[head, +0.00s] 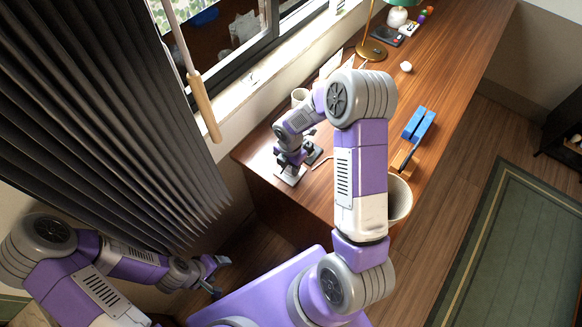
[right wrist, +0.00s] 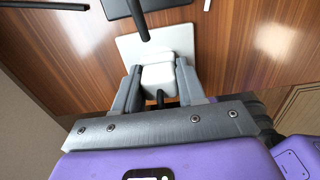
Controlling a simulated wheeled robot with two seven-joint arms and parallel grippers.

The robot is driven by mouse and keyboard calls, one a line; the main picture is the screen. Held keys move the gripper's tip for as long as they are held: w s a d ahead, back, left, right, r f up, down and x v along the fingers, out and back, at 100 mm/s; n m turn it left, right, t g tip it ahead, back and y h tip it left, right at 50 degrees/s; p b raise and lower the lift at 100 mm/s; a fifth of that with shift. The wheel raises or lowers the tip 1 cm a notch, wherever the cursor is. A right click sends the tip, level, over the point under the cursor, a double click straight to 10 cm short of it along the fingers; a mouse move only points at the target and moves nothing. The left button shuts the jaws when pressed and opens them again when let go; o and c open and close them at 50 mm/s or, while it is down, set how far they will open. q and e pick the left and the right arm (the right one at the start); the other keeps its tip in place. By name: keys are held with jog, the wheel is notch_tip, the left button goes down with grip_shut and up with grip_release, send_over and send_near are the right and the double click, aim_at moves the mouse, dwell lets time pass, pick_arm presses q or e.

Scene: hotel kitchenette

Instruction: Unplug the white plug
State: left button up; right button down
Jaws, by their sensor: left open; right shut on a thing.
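In the right wrist view the white plug (right wrist: 158,78) sits between the fingers of my right gripper (right wrist: 160,70), which is shut on it. A short dark cord stub shows at its near side. Behind the plug is a flat white plate (right wrist: 129,45) on the wood; I cannot tell whether plug and plate are apart. In the head view my right gripper (head: 287,164) is low over the desk's near left corner, by the white plate (head: 291,178), and hides the plug. My left gripper (head: 218,271) is open and empty, off the desk at lower left.
On the wooden desk (head: 440,75), a dark block (head: 314,157) stands beside the plate, with a white cup (head: 299,96) behind. Blue objects (head: 418,123) and a lamp (head: 372,50) are farther along. A bin (head: 400,200) stands by the front edge. Dark curtain (head: 100,90) hangs left.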

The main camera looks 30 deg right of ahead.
jog(key=shift+r, duration=0.2)
jog(key=shift+r+p, duration=2.55)
jog(key=shift+r, duration=0.3)
